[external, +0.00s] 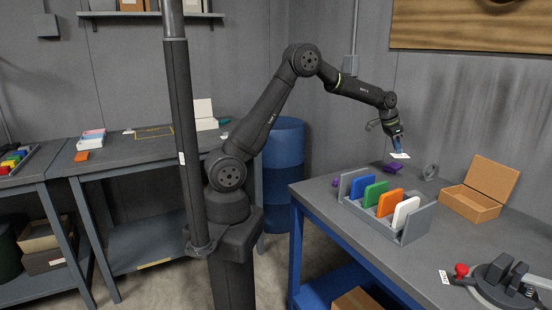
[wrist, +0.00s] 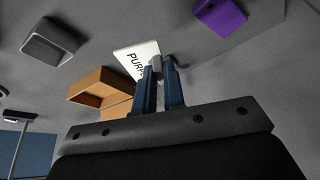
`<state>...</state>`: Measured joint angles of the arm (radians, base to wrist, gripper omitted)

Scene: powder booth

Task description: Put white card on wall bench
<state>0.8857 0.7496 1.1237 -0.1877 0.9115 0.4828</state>
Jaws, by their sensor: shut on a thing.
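My gripper (external: 396,142) is above the far part of the right-hand bench (external: 322,194). Its blue fingers (wrist: 160,88) are shut on a white card (external: 400,155). In the wrist view the card (wrist: 138,58) sticks out past the fingertips and shows black letters starting "PUR"; the fingers hide the rest. In the external view the card is held clear of the bench top. A grey bench (external: 150,160) stands along the back wall at left, with a yellow outlined rectangle (external: 153,132) on its top. I cannot tell which bench is the wall bench.
A grey rack (external: 414,226) holds blue, green, orange and white upright pieces. A purple block (external: 392,168), a grey ring (external: 430,172) and an open cardboard box (external: 468,206) are near the card. A blue barrel (external: 284,150) stands between the benches. A black pole (external: 182,150) rises in front.

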